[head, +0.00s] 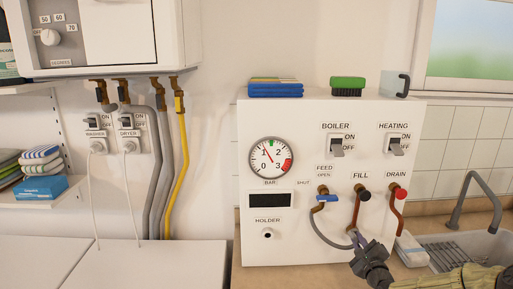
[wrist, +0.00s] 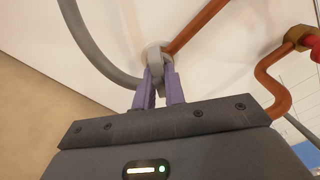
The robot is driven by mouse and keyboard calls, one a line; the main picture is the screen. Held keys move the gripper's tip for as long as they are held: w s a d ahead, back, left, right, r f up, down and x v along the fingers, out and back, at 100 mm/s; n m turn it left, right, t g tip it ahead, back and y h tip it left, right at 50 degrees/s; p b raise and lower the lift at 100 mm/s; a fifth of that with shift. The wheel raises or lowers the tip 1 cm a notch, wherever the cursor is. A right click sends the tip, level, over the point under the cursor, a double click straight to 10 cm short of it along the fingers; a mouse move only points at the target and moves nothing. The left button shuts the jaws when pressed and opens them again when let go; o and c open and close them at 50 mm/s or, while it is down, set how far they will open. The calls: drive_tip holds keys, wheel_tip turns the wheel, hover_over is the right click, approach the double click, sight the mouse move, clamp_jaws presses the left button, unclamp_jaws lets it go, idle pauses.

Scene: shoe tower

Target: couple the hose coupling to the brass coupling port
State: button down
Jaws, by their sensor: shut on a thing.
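The hose coupling (wrist: 157,50) is a light grey ring-like piece at the end of the grey hose (head: 326,236). My gripper (wrist: 158,76) is shut on it with two purple fingers. In the head view, my gripper (head: 359,241) is under the FILL tap, low in front of the white panel. The copper FILL pipe (head: 356,212) comes down to the coupling, and in the wrist view the pipe (wrist: 195,27) meets it. The brass coupling port is not distinct; the coupling and fingers cover the pipe's end. I cannot tell whether they are joined.
The blue FEED valve (head: 326,198) is left of the FILL tap. The DRAIN pipe (head: 399,208) is close on the right, with a sink (head: 465,250) beyond. The HOLDER socket (head: 267,233) is empty at lower left. A gauge (head: 271,164) is above it.

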drive_tip(key=shift+w+r+m, duration=0.15)
drive_tip(key=shift+r+m, duration=0.25)
drive_tip(key=shift+d+m+p, duration=0.1)
drive_tip(key=shift+m+p, duration=0.8)
drive_tip(key=shift+m, duration=1.2)
drive_tip(key=c, duration=1.6)
unclamp_jaws()
drive_tip(key=shift+o, duration=1.1)
drive_tip(key=shift+f, duration=0.25)
drive_tip(key=shift+f, duration=0.1)
drive_tip(key=s, duration=0.9)
drive_tip(key=shift+p, duration=0.4)
